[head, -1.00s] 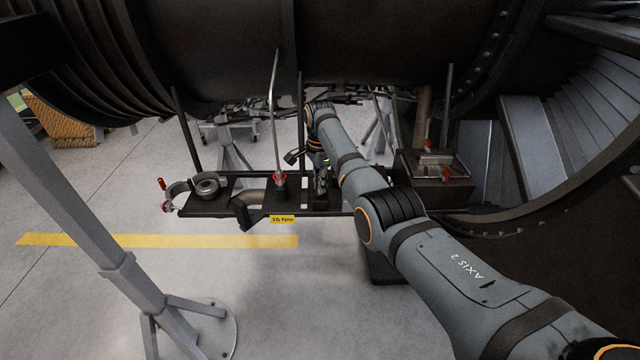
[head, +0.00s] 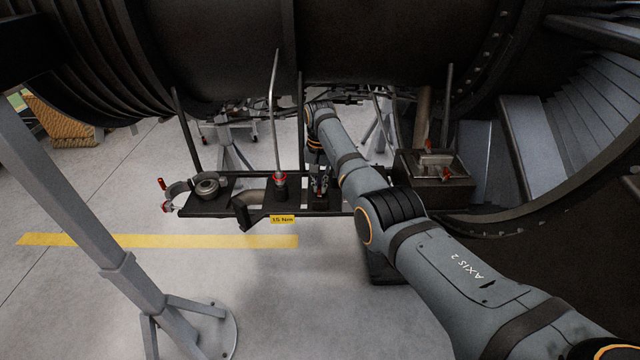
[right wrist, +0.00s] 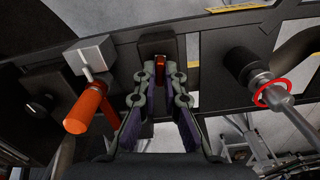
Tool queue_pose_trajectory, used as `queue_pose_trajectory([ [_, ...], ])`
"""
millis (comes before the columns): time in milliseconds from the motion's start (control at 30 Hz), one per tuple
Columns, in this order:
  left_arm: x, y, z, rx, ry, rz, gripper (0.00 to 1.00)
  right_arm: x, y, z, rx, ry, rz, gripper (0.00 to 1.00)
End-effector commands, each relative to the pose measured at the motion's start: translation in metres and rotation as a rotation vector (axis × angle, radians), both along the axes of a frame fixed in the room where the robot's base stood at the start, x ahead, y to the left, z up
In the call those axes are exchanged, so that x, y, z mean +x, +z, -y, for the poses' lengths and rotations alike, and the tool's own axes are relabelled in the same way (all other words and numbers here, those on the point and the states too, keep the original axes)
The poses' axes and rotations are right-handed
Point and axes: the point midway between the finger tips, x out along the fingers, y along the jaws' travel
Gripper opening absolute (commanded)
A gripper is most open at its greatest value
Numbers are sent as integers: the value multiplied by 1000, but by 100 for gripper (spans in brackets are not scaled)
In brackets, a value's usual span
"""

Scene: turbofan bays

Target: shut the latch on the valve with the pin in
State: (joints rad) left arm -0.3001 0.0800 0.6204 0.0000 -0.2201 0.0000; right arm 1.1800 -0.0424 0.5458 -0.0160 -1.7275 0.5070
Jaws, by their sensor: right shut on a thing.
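My right gripper (head: 320,187) reaches down to the middle of the hanging black shelf, partly hidden by my own arm in the head view. In the right wrist view its fingers (right wrist: 160,75) are shut on a small red-orange piece (right wrist: 160,64) in front of an upright black block (right wrist: 158,45). Beside it on the left is an orange handle (right wrist: 88,110) on a thin stem from a grey block (right wrist: 92,52). I cannot tell which of these parts is the valve's latch or see a pin clearly. My left gripper is not in view.
A torque tool with a red ring (head: 280,181) stands left of the gripper. A ring clamp with a red handle (head: 163,184) is at the shelf's left end. A dark box (head: 436,187) with red handles is at right. A grey stand (head: 120,270) stands in front.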

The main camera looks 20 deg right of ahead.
Motion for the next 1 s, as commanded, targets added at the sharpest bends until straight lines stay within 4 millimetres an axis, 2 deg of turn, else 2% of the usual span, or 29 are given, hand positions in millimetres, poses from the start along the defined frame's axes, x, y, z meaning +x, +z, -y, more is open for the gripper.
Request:
queue_pose_trajectory([
  [400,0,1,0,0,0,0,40,2,4,0,-1,181,11,0],
  [967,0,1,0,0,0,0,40,3,5,0,-1,207,12,0],
  [1000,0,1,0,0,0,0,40,3,5,0,-1,207,13,12],
])
